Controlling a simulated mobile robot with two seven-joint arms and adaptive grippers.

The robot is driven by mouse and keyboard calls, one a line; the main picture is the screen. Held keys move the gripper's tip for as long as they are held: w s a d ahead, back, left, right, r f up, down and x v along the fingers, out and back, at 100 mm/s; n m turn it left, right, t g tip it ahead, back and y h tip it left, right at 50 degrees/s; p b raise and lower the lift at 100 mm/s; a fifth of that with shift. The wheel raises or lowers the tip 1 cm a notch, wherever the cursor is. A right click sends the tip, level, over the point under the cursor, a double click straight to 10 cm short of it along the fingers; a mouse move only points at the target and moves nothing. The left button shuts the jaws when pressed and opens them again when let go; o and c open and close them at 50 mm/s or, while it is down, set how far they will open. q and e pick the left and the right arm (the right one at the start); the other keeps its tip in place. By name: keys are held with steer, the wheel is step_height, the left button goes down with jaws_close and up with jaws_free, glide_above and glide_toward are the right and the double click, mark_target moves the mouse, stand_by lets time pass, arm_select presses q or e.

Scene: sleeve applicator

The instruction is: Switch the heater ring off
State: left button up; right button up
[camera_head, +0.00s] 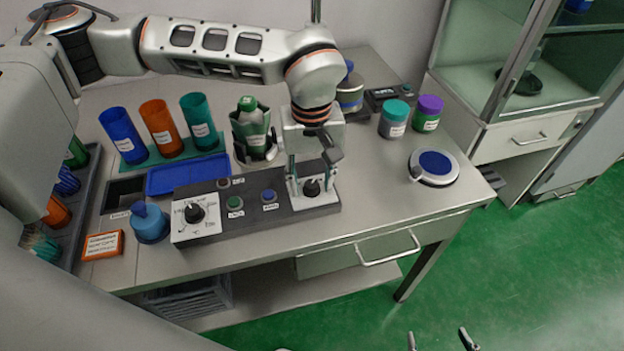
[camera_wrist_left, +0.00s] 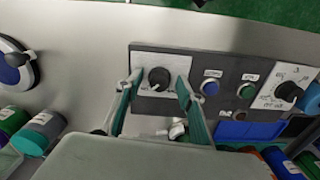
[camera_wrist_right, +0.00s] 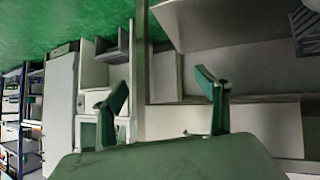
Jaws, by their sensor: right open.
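A long dark control panel (camera_head: 255,212) lies along the table's front. At its right end a black knob (camera_head: 311,187) sits on a white plate; it also shows in the left wrist view (camera_wrist_left: 159,77). My left gripper (camera_head: 309,172) is over this knob, open, with one finger on each side of it in the picture; contact cannot be told. Another black knob (camera_head: 194,212) sits on a white dial plate at the panel's left end. A green bottle (camera_head: 251,125) stands in a dark holder behind the panel. My right gripper (camera_wrist_right: 165,100) is open and empty, off the table's front.
A green button (camera_head: 235,203) and a blue button (camera_head: 269,196) sit between the knobs. A blue bottle (camera_head: 149,222) stands at the panel's left end. A round device with a blue top (camera_head: 434,164) is at right, with clear table between.

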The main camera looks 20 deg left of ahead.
arm_select(q)
steer(key=shift+c, duration=0.3)
jaws_close()
arm_select(e)
steer(key=shift+w+d+r, duration=0.15)
steer(key=shift+w+r, duration=0.05)
steer(key=shift+w, duration=0.1)
steer(key=shift+s, duration=0.1)
